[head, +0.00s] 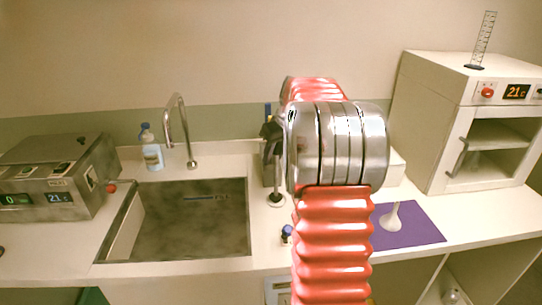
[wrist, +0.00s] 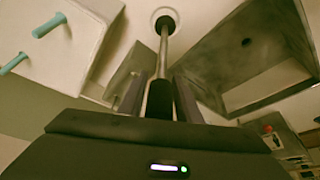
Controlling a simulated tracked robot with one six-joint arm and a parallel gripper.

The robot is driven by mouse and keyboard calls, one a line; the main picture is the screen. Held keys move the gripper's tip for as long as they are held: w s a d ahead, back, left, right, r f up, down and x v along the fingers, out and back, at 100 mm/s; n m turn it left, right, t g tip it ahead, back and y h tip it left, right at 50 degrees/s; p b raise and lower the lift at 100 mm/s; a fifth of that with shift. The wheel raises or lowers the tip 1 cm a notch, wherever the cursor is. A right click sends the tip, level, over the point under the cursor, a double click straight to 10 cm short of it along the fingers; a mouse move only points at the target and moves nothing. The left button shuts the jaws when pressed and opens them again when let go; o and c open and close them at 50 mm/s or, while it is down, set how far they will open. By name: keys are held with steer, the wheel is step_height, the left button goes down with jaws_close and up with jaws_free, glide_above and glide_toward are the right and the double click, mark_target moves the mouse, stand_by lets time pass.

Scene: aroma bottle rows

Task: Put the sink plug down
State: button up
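The sink plug is a thin grey rod (head: 277,176) with a dark round disc at its foot and a black grip at its top. It stands about upright over the counter strip right of the sink (head: 190,225). In the wrist view its rod (wrist: 163,55) runs from between the fingers to the disc with a pale ring. My gripper (head: 271,137) points down, and its fingers (wrist: 159,97) look shut on the black grip. The disc is at or just above the counter; I cannot tell if it touches. My arm hides the area behind it.
A small blue-capped bottle (head: 287,234) stands near the counter's front, close to the plug. A tap (head: 178,132) and a clear bottle (head: 151,150) are behind the sink. A purple mat (head: 418,228) bears a white object (head: 392,219). An oven (head: 465,125) stands right, a metal device (head: 60,178) left.

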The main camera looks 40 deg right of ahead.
steer(key=shift+o, duration=1.1)
steer(key=shift+r, duration=0.1)
steer(key=shift+r, duration=0.2)
steer(key=v, duration=1.1)
steer(key=shift+s+r, duration=0.15)
steer(key=shift+r, duration=0.2)
